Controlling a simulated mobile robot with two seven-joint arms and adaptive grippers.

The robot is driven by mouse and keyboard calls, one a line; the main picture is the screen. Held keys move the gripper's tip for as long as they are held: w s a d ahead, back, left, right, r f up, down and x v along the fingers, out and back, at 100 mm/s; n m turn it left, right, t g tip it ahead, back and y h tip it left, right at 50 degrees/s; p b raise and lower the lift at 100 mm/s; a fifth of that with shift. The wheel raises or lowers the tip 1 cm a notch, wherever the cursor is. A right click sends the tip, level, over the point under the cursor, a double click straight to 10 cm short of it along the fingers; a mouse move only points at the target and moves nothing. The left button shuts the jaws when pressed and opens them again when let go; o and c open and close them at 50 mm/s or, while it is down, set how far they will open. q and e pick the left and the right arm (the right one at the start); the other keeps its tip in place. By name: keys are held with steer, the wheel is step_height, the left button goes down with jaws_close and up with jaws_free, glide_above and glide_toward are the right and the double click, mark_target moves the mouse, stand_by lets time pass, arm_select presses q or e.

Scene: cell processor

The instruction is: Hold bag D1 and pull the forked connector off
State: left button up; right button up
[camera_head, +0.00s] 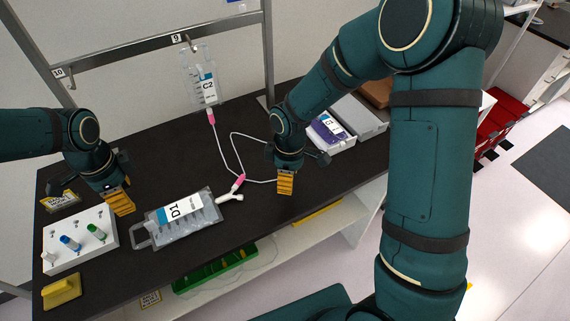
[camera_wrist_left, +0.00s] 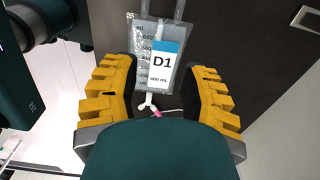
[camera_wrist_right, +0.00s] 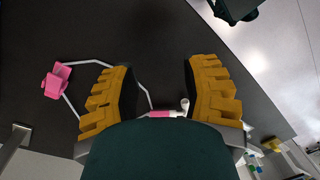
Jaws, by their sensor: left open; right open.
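Bag D1 (camera_head: 185,223) is a clear bag with a white and blue label, lying flat on the dark table; it also shows in the left wrist view (camera_wrist_left: 160,70). The forked connector (camera_head: 231,195) is a white Y piece beside the bag's right end, with a pink part and a white tube leading off. In the right wrist view its pink part (camera_wrist_right: 160,114) lies between the finger bases. My left gripper (camera_head: 122,203) is open and empty, above and left of the bag. My right gripper (camera_head: 286,183) is open and empty, right of the connector.
Bag C2 (camera_head: 207,90) hangs from the metal rail (camera_head: 150,54), with a pink clamp (camera_head: 211,117) on its tube. A white block with coloured pegs (camera_head: 80,240) stands at left. Bag C1 (camera_head: 328,128) lies on a tray at the back right. The middle table is mostly clear.

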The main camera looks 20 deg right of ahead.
mark_target(147, 223)
arm_select(q)
step_height(147, 223, down, 14)
steer(key=shift+r, duration=0.1)
arm_select(e)
steer(key=shift+w+d+r+n+t+h, duration=0.1)
steer(key=shift+w+r+n+t+h, duration=0.3)
steer(key=shift+w+r, duration=0.8)
steer(key=shift+f, duration=0.1)
arm_select(q)
jaws_close()
stand_by(1.0)
